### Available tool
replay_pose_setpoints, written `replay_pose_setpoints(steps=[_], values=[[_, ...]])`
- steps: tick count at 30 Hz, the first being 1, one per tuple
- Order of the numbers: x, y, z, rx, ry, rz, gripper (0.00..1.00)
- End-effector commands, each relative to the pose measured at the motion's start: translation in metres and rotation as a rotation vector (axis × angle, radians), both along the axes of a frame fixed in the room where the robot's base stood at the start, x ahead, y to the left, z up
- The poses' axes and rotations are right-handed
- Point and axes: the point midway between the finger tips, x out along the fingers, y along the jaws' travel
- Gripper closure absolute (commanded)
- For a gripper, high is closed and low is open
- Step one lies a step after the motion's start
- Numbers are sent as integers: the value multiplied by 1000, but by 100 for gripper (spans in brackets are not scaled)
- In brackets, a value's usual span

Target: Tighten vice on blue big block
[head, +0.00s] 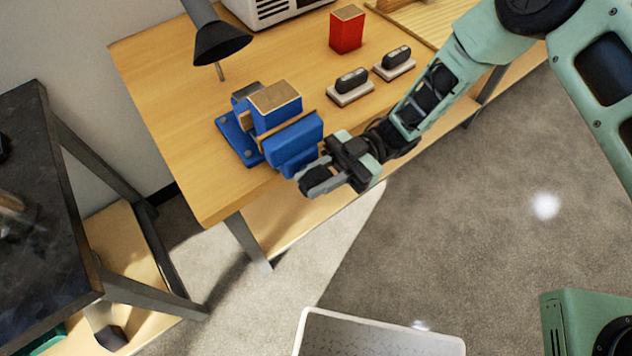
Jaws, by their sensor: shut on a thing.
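A blue vice (293,146) is mounted at the front edge of the wooden workbench (185,150), near its left end. A blue block (275,106) with a wood-coloured top sits upright between the vice jaws. My gripper (312,180) is at the front of the vice, just off the bench edge, and is shut on the vice handle. The handle is mostly hidden by my fingers. I cannot tell from this view how tightly the jaws press on the block.
A red block (347,29) stands farther back on the bench. Two dark objects on pale bases (351,86) (395,63) lie to the right of the vice. A black lamp (220,42) hangs behind it. A dark-topped table (38,210) stands at left.

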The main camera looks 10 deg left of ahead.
Motion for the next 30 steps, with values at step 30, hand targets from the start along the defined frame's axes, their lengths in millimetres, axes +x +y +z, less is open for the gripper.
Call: replay_pose_setpoints(steps=[30], values=[[2,-4,-2,283,336,2,98]])
